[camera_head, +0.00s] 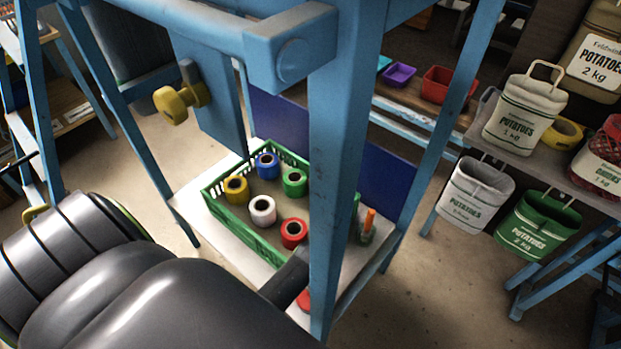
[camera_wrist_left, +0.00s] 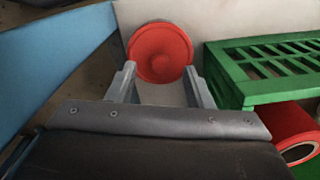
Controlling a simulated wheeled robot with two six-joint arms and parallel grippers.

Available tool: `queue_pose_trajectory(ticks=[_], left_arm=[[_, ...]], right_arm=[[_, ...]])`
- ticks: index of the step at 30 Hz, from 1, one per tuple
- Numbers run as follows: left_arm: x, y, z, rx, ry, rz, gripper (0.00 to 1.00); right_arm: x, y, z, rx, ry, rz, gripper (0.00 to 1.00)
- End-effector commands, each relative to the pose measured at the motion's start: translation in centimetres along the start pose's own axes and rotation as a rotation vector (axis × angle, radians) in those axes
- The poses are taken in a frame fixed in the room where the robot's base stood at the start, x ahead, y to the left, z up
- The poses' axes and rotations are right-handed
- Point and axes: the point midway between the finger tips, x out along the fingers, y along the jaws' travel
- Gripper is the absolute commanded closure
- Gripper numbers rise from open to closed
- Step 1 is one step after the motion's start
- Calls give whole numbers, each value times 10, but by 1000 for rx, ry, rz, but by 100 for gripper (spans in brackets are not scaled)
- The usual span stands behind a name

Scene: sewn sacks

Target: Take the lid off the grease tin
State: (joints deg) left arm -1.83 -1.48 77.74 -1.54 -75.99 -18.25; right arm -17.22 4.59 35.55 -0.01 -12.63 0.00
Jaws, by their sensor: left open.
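In the left wrist view a round red lid (camera_wrist_left: 160,52) with a small raised centre shows just beyond my left gripper (camera_wrist_left: 160,70). I take it for the grease tin's lid; the tin's body is hidden under it. The gripper's two fingers are open, one on either side of the lid's near part, with nothing held. Whether they touch it I cannot tell. In the head view a red bit (camera_head: 303,300) shows beside my dark left gripper (camera_head: 288,280), mostly hidden by it and the blue post. My right gripper is not in view.
A green crate (camera_head: 215,205) with several coloured spools stands on the pale shelf, close to the lid. A blue post (camera_head: 335,180) rises in front. An orange-topped bottle (camera_head: 367,225) stands behind the post. Potato sacks (camera_head: 476,195) hang at the right.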

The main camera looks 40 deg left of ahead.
Motion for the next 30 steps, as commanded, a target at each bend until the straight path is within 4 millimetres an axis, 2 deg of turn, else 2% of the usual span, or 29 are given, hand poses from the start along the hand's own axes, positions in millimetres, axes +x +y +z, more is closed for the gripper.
queue_pose_trajectory(ticks=[3,6,14,17,25,30], left_arm=[[17,0,-1,0,-1,0,53],[24,0,-1,-1,0,0,53],[25,0,-1,-1,0,0,53],[25,0,-1,-1,0,0,64],[25,0,-1,-1,0,0,99],[25,0,-1,-1,0,0,100]], right_arm=[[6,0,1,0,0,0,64],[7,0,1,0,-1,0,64],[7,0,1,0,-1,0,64],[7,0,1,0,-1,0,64],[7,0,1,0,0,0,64],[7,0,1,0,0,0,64]])
